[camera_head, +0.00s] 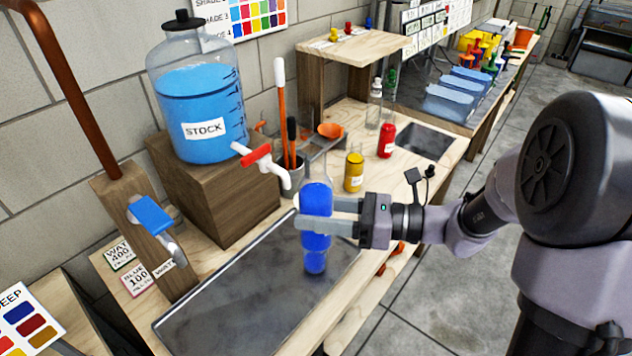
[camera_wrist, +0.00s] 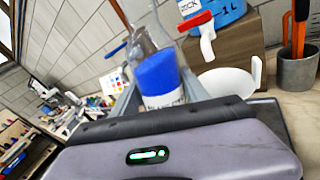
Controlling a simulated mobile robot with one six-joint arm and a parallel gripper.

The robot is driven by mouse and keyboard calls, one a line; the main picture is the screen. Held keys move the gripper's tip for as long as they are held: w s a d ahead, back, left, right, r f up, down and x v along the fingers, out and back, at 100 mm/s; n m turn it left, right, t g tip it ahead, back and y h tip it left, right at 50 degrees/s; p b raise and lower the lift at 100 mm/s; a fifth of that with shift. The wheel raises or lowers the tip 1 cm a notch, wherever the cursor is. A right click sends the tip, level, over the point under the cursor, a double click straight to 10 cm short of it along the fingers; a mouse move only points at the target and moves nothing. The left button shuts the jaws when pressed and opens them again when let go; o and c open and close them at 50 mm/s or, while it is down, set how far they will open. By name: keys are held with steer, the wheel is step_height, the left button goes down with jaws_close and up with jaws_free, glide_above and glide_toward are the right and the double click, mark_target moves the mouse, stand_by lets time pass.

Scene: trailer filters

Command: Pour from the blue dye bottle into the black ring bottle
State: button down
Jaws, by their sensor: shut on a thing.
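The blue dye bottle (camera_head: 316,199) is between the fingers of my gripper (camera_head: 330,218), which is shut on it above the metal tray (camera_head: 225,318). A narrower blue part (camera_head: 315,262) shows below the fingers; its tilt is hard to tell. In the wrist view my gripper (camera_wrist: 158,100) frames a blue thing (camera_wrist: 157,73) with a white label. A clear glass shape (camera_head: 315,166) shows just above the blue bottle, and clear glass (camera_wrist: 143,37) shows behind it in the wrist view. I cannot make out a black ring, so I cannot tell which is the black ring bottle.
The STOCK jug (camera_head: 200,105) with a red-handled tap (camera_head: 258,158) stands on a wooden block (camera_head: 215,195) behind the tray. A yellow bottle (camera_head: 354,173), a red bottle (camera_head: 386,141) and a clear bottle (camera_head: 373,108) stand farther back. The tray's front left is clear.

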steer(key=shift+r+p, duration=0.45)
steer(key=shift+r, duration=0.1)
steer(key=m+p, duration=0.3)
steer(key=shift+w+f+g, duration=0.25)
steer(key=shift+g, duration=0.05)
steer(key=shift+s+f+m+g+h+p, duration=0.15)
steer(key=shift+m+h+p, duration=0.05)
steer(key=shift+m+p, duration=0.3)
steer(key=shift+s+f+m+g+h+p, duration=0.1)
steer(key=shift+m+g+h+p, duration=0.1)
steer(key=shift+m+p, duration=0.3)
steer(key=shift+f, duration=0.25)
steer(key=shift+s+f+m+b, duration=0.2)
steer(key=shift+f+m+b, duration=0.15)
steer(key=shift+f, duration=0.3)
steer(key=shift+s+f+m+b, duration=0.2)
steer(key=shift+f+m, duration=0.25)
steer(key=shift+f, duration=0.15)
steer(key=shift+s+r+m+g+p, duration=0.2)
steer(key=shift+r+m+p, duration=0.15)
steer(key=shift+p, duration=0.25)
steer(key=shift+s+r+m+g+p, duration=0.15)
steer(key=shift+r+m+p, duration=0.1)
steer(key=shift+r+p, duration=0.25)
stand_by(1.2)
steer(key=shift+s+m+p, duration=0.1)
steer(key=shift+m+p, duration=0.35)
steer(key=shift+m, duration=0.15)
stand_by(1.4)
